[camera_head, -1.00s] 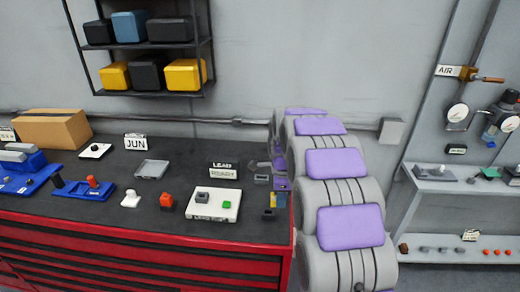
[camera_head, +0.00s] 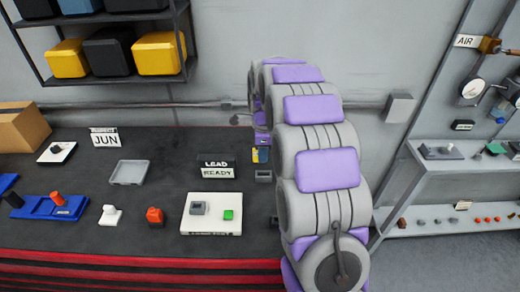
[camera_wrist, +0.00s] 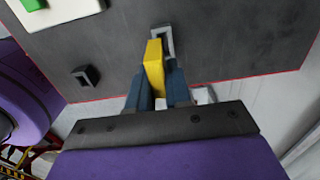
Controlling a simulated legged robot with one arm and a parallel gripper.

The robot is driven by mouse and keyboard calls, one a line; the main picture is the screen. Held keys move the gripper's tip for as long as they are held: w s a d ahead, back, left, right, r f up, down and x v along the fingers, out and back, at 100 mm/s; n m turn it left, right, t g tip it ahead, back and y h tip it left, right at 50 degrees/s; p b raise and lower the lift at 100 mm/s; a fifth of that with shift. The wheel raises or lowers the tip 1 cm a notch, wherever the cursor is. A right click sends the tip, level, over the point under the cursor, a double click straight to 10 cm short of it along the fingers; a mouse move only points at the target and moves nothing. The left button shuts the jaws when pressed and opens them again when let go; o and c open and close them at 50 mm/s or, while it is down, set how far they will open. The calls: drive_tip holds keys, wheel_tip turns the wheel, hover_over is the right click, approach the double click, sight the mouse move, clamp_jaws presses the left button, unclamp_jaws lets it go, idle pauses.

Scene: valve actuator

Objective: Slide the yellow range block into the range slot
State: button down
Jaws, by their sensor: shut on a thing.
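The yellow range block (camera_wrist: 154,67) is held between the dark blue fingers of my gripper (camera_wrist: 153,92) and sticks out beyond them. In the head view the block (camera_head: 264,154) and gripper (camera_head: 257,155) are small and partly hidden by my arm. A grey slot frame (camera_wrist: 168,48) lies just beyond and right of the block in the wrist view, partly covered by it. The block does not look seated in it; contact is unclear. I cannot read which is the range slot. One frame (camera_head: 263,176) shows in the head view.
A white plate (camera_head: 190,226) with a grey block (camera_head: 199,208) and a green block (camera_head: 228,215) lies left of my arm. A "LEAD READY" sign (camera_head: 217,169), grey tray (camera_head: 129,172) and red-orange block (camera_head: 155,216) are nearby. A grey shelf (camera_head: 470,168) stands right.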

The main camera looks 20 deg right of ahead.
wheel_tip(320, 180, down, 4)
drive_tip(key=shift+d+r, duration=0.1)
drive_tip(key=shift+d, duration=0.05)
drive_tip(key=shift+d+f, duration=0.15)
drive_tip(key=shift+f, duration=0.2)
drive_tip(key=shift+d+f, duration=0.45)
drive_tip(key=shift+d, duration=0.2)
drive_tip(key=shift+d+f, duration=0.4)
drive_tip(key=shift+d, duration=0.25)
drive_tip(key=shift+a+r, duration=0.15)
drive_tip(key=shift+a, duration=1.1)
drive_tip(key=shift+d, duration=1.45)
drive_tip(key=shift+a, duration=1.15)
